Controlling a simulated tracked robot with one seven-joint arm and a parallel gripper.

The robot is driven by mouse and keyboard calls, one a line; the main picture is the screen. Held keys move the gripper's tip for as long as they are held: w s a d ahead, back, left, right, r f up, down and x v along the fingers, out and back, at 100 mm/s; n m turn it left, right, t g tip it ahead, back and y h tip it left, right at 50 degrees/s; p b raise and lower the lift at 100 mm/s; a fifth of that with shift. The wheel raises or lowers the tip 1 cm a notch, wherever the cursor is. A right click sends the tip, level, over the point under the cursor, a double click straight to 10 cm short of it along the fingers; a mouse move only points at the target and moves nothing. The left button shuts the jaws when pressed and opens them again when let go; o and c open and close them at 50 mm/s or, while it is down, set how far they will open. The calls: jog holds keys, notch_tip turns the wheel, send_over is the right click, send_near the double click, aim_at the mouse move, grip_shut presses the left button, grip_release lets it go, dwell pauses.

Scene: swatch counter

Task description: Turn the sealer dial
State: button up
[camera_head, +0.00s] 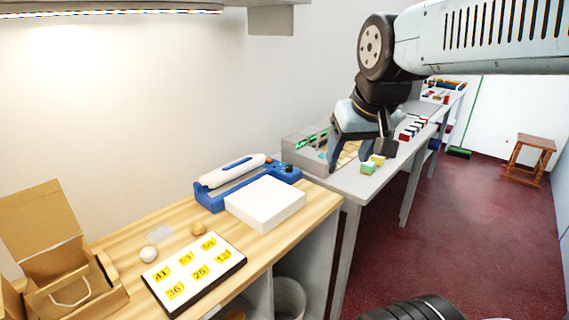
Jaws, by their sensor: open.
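The sealer (210,200) is a blue device with a long white bar (232,170) across its top, near the back of the wooden counter. Small dark knobs, likely including the dial (288,167), sit at its right end; they are too small to tell their setting. A white block (265,203) lies in front of the sealer and hides part of its front. My gripper (361,158) is open and empty, fingers pointing down. In the picture it is right of the sealer, over the grey table, and apart from the dial.
A board with yellow number tags (238,262), a white ball (148,254), a tan ball (198,229) and an open cardboard box (45,230) are on the wooden counter (120,305). Small blocks (368,168) and a grey box (305,148) are near my gripper. A shelf (270,20) hangs above.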

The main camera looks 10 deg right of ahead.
jog(key=w+r+g, duration=0.1)
jog(key=w+r, duration=0.2)
jog(key=w, duration=0.8)
jog(key=m+g, duration=0.2)
jog(key=g, duration=0.2)
send_over(289, 166)
notch_tip(289, 166, down, 16)
notch_tip(289, 166, down, 14)
jog(key=shift+s+r, duration=0.1)
jog(key=c, duration=1.1)
